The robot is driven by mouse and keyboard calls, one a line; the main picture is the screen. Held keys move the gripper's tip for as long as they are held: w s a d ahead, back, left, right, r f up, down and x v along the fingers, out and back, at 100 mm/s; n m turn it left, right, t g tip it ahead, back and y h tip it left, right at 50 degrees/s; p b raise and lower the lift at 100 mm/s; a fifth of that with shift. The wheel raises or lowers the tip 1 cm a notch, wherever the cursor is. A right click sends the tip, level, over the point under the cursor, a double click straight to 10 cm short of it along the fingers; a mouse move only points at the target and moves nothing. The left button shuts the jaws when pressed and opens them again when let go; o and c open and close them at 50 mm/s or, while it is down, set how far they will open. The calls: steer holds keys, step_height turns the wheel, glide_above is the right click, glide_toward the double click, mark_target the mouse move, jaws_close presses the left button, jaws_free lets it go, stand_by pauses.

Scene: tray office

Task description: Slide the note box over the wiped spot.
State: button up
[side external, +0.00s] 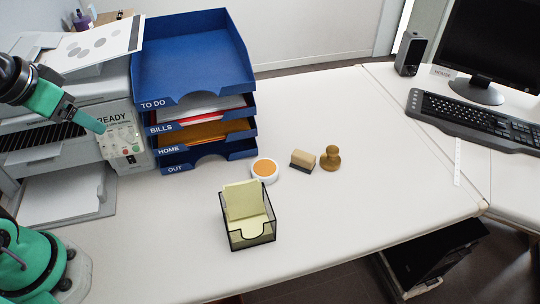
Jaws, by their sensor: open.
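The note box (252,241) is a dark open-topped box in the middle of the white desk, toward the front. Pale yellow notes (244,201) stand and lie in it. I cannot make out a distinct wiped spot on the desk; the box hides the surface under it. My gripper (101,127) is at the upper left, in front of the printer's panel. It is open, well to the left of the note box and apart from it. Its fingers are small and hard to separate in this view.
A blue tray stack (200,95) stands behind the box, beside the grey printer (118,118). A round orange-topped pot (265,170), a block (302,160) and a wooden stamp (331,158) are behind the box. The desk (390,190) to its right is clear.

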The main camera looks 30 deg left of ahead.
steer(key=shift+c, duration=0.5)
steer(key=c, duration=0.4)
steer(key=shift+w+d+f, duration=0.1)
steer(key=shift+w+d, duration=0.1)
steer(key=shift+d, duration=0.1)
steer(key=c, duration=0.7)
steer(key=shift+w+d+f+m+g+h, duration=0.2)
steer(key=shift+w+d+m, duration=0.1)
steer(key=shift+d, duration=0.15)
steer(key=shift+w+d+f+m+g+h, duration=0.1)
steer(key=shift+w+d+f+m+g, duration=0.15)
steer(key=shift+d, duration=0.2)
jaws_close()
steer(key=d+f+m+g, duration=0.2)
steer(key=d+f+m, duration=0.2)
steer(key=d, duration=0.5)
steer(key=d+f+m+g, duration=0.2)
steer(key=d+f+m, duration=0.1)
steer(key=d+f, duration=0.4)
steer(key=d, duration=0.2)
steer(key=shift+w+d+m+g, duration=0.15)
steer(key=shift+d+m+g, duration=0.2)
steer(key=shift+d, duration=0.05)
